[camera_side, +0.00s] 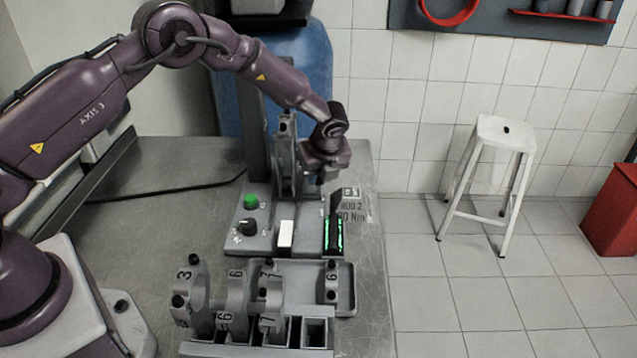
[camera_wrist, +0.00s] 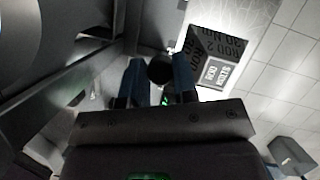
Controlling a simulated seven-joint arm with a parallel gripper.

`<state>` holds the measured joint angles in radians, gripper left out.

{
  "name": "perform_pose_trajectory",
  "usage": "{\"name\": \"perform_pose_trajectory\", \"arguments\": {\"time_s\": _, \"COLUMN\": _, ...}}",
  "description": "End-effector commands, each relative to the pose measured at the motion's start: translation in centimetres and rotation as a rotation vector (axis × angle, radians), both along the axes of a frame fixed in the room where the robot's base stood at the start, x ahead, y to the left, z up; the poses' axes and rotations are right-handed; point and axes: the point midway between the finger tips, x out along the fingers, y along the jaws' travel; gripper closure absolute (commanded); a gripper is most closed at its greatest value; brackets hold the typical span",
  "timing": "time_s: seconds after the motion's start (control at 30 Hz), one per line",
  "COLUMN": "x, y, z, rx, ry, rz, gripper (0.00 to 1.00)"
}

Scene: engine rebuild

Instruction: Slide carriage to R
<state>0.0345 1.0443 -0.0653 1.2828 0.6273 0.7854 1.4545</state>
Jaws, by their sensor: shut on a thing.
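My gripper (camera_side: 323,178) is at the right side of the grey bench fixture (camera_side: 262,238), behind the lit display. In the wrist view its two blue fingers (camera_wrist: 160,78) stand on either side of a round black knob (camera_wrist: 160,68) and are shut on it. The knob seems to belong to the carriage, but the carriage body is mostly hidden by my gripper and wrist. I cannot make out the R mark clearly. An upright grey metal part (camera_side: 286,150) stands on the fixture just left of my gripper.
The fixture carries a green button (camera_side: 250,201), a black selector (camera_side: 247,227), a white switch (camera_side: 286,234) and a green-lit display (camera_side: 334,234). A rack (camera_side: 235,350) of numbered bearing caps and a small tray (camera_side: 346,300) stand in front.

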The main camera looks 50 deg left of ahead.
Motion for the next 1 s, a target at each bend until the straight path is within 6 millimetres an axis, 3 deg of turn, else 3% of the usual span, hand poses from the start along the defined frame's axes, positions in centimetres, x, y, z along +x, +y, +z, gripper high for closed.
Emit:
{"name": "perform_pose_trajectory", "arguments": {"time_s": 0.4, "x": 0.4, "y": 0.3, "z": 0.1, "rx": -0.002, "ry": -0.002, "rz": -0.002, "gripper": 1.00}}
{"name": "perform_pose_trajectory", "arguments": {"time_s": 0.43, "x": 0.4, "y": 0.3, "z": 0.1, "rx": -0.002, "ry": -0.002, "rz": -0.002, "gripper": 0.67}}
{"name": "perform_pose_trajectory", "arguments": {"time_s": 0.5, "x": 0.4, "y": 0.3, "z": 0.1, "rx": -0.002, "ry": -0.002, "rz": -0.002, "gripper": 0.50}}
{"name": "perform_pose_trajectory", "arguments": {"time_s": 0.83, "x": 0.3, "y": 0.2, "z": 0.3, "rx": -0.001, "ry": -0.001, "rz": -0.002, "gripper": 0.49}}
{"name": "perform_pose_trajectory", "arguments": {"time_s": 1.0, "x": 0.1, "y": -0.6, "z": 2.2, "rx": -0.001, "ry": -0.004, "rz": -0.004, "gripper": 0.49}}
